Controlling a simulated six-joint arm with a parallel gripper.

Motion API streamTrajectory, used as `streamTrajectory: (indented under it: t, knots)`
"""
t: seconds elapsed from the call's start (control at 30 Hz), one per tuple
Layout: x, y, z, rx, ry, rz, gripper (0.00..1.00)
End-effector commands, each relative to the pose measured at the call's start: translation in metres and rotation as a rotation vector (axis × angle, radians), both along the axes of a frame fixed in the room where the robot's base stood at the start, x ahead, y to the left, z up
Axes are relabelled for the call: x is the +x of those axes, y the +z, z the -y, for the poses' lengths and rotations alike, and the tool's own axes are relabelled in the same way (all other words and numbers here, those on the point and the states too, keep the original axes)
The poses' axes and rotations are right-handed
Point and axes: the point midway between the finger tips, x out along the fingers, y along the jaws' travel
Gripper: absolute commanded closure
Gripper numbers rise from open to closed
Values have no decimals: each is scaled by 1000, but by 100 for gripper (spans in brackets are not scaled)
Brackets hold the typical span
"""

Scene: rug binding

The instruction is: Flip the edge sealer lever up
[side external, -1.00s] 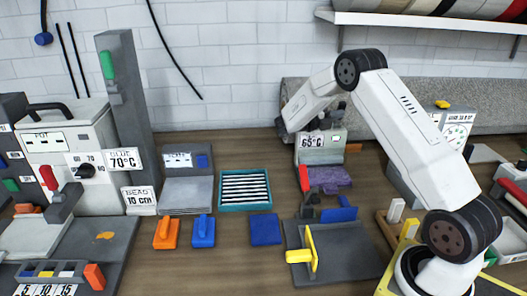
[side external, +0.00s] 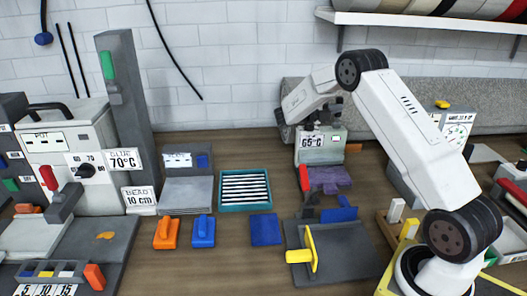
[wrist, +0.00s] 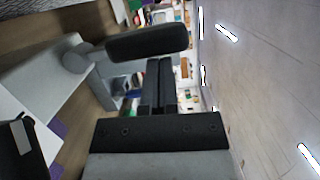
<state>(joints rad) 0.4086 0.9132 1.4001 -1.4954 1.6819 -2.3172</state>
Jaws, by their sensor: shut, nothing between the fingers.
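A grey-white machine with a "65°C" display (side external: 312,141) stands at the back centre in the side view. A red lever handle (side external: 304,178) stands upright at its front left; no label shows whether this is the edge sealer. My gripper (side external: 326,110) is just above the machine's top, partly lost against my own wrist. In the wrist view its two dark fingers (wrist: 159,68) lie together, with nothing seen between them. A dark rounded bar (wrist: 147,42) crosses close to the fingers; I cannot tell what it belongs to or whether they touch.
Purple cloth (side external: 328,179) lies in front of the machine. A grey plate (side external: 350,255) with a yellow handle (side external: 300,256) is nearer. A large left machine (side external: 75,150) has another red lever (side external: 48,178). A teal tray (side external: 245,206) and blue block (side external: 265,229) lie between.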

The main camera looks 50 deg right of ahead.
Motion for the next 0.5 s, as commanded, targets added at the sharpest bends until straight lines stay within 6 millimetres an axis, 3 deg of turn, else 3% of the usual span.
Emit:
streamTrajectory:
  t: [0.27,0.5]
  knots:
    - [3,0,-4,-1,1,1,100]
    - [14,0,-23,-1,3,1,100]
